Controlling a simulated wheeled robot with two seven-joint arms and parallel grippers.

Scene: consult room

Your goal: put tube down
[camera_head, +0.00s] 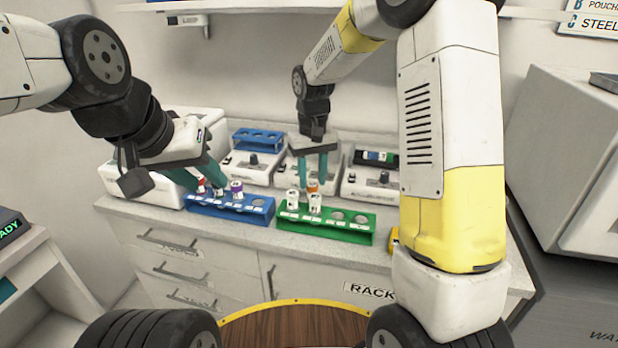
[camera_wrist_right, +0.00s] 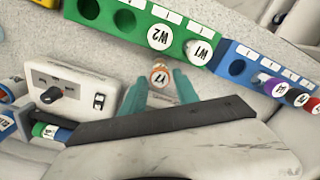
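An orange-capped tube (camera_head: 313,185) stands behind the green rack (camera_head: 345,235). In the right wrist view its cap (camera_wrist_right: 160,75) is labelled Y1 and lies outside the green rack (camera_wrist_right: 120,22). My right gripper (camera_head: 313,172) points down with its teal fingers on either side of this tube. The right wrist view shows gaps beside the cap, so the fingers look open. My left gripper (camera_head: 199,178) is over the left end of the blue rack (camera_head: 240,212). Its fingers look apart, with a red-capped tube (camera_head: 201,187) near them; contact is unclear.
Two white-capped tubes, W1 (camera_wrist_right: 199,52) and W2 (camera_wrist_right: 160,37), stand in the green rack. The blue rack also holds a purple-capped tube (camera_head: 236,187). White devices (camera_head: 252,165) line the counter behind. An empty-looking blue rack (camera_head: 258,137) sits at the back.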

